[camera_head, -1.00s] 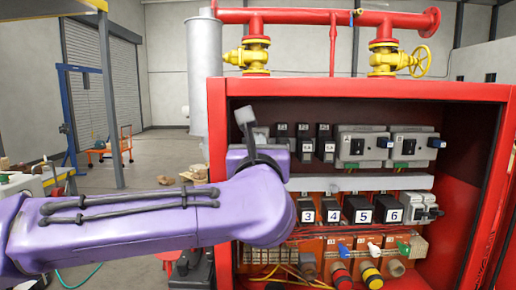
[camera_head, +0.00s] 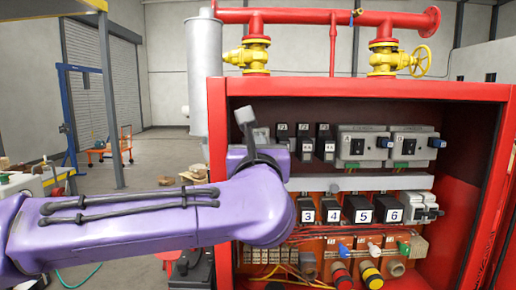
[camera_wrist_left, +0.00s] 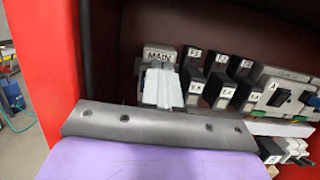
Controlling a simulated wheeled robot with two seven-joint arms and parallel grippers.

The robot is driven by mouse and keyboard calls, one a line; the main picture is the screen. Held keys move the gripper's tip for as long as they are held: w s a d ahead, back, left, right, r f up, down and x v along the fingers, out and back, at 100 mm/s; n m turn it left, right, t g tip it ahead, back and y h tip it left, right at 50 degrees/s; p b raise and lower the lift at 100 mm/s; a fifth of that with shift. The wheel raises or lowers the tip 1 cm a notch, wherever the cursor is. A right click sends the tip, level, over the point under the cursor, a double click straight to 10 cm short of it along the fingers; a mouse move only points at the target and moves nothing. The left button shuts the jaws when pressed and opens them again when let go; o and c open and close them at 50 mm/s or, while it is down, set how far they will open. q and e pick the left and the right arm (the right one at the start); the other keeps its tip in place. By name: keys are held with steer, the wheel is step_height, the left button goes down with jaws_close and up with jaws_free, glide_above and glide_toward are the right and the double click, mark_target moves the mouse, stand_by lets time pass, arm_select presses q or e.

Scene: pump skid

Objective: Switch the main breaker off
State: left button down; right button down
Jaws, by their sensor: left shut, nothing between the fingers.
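The main breaker (camera_wrist_left: 160,54), under a grey plate marked MAIN, sits at the left end of the upper row inside the red cabinet in the left wrist view. My left gripper (camera_wrist_left: 162,88) is shut and empty, its pale fingers directly in front of that breaker. The fingers cover most of the breaker's front, so its lever position is hidden and I cannot tell whether they touch it. In the head view my purple left wrist hides the fingers and most of the breaker. My right gripper is not in view.
The red cabinet (camera_head: 360,88) has its left wall close beside my wrist. Black labelled breakers (camera_head: 303,140) and two grey switch units (camera_head: 362,145) stand to the right in the same row. Numbered blocks (camera_head: 362,209) and loose wires lie below. Red piping runs above.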

arm_select(q)
steer(key=shift+f, duration=0.2)
stand_by(0.3)
steer(key=s+b, duration=0.5)
steer(key=s, duration=0.2)
stand_by(0.8)
steer(key=shift+w+f, duration=0.1)
steer(key=shift+f, duration=0.1)
